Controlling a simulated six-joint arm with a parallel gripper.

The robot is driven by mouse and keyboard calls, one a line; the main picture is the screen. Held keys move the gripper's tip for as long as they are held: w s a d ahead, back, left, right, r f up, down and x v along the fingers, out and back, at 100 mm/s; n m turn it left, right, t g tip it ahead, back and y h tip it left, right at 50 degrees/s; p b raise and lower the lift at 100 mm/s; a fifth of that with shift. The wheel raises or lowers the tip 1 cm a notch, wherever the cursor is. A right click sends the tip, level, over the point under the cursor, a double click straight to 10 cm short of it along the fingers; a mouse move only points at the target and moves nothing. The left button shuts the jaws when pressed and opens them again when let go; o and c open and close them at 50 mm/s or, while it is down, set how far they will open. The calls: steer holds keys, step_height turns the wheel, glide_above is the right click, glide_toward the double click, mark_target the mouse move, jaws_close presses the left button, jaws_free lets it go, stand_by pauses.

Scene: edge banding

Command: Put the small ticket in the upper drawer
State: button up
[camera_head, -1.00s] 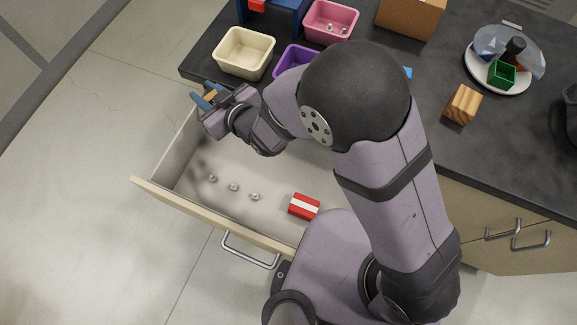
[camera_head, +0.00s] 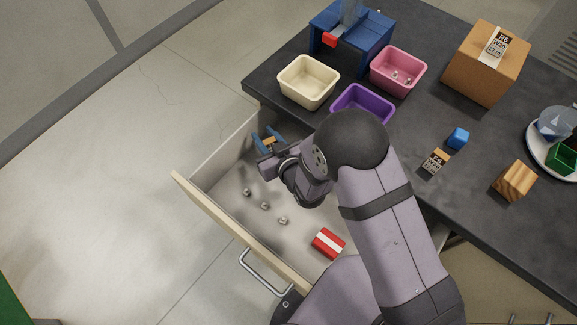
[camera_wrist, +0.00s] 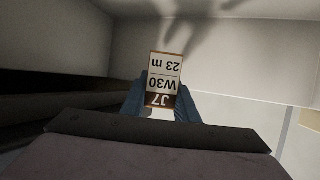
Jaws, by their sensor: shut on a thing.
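My gripper (camera_head: 267,137) has blue fingers and is shut on a small ticket (camera_head: 269,141). In the wrist view the ticket (camera_wrist: 164,75) is white with a brown border and reads "J7 W30 23 m", upside down. The gripper holds it over the far left end of the open drawer (camera_head: 238,231), near its pale wall. I cannot tell whether the ticket touches the drawer floor. Part of the drawer is hidden behind my arm.
The drawer holds a red-and-white box (camera_head: 328,243) and several small metal knobs (camera_head: 265,206). On the dark counter are cream (camera_head: 308,84), pink (camera_head: 398,72) and purple (camera_head: 363,106) bins, another ticket (camera_head: 435,161), a blue cube (camera_head: 458,138), a wooden block (camera_head: 514,181) and a cardboard box (camera_head: 487,65).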

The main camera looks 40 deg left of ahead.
steer(key=shift+f, duration=4.65)
steer(key=shift+f, duration=0.1)
steer(key=o, duration=1)
steer(key=shift+r, duration=0.2)
steer(key=shift+s+d+r+p, duration=0.15)
steer(key=shift+d+p, duration=0.15)
steer(key=shift+p, duration=0.15)
steer(key=p+v, duration=0.6)
steer(key=v, duration=0.5)
steer(key=shift+d, duration=0.2)
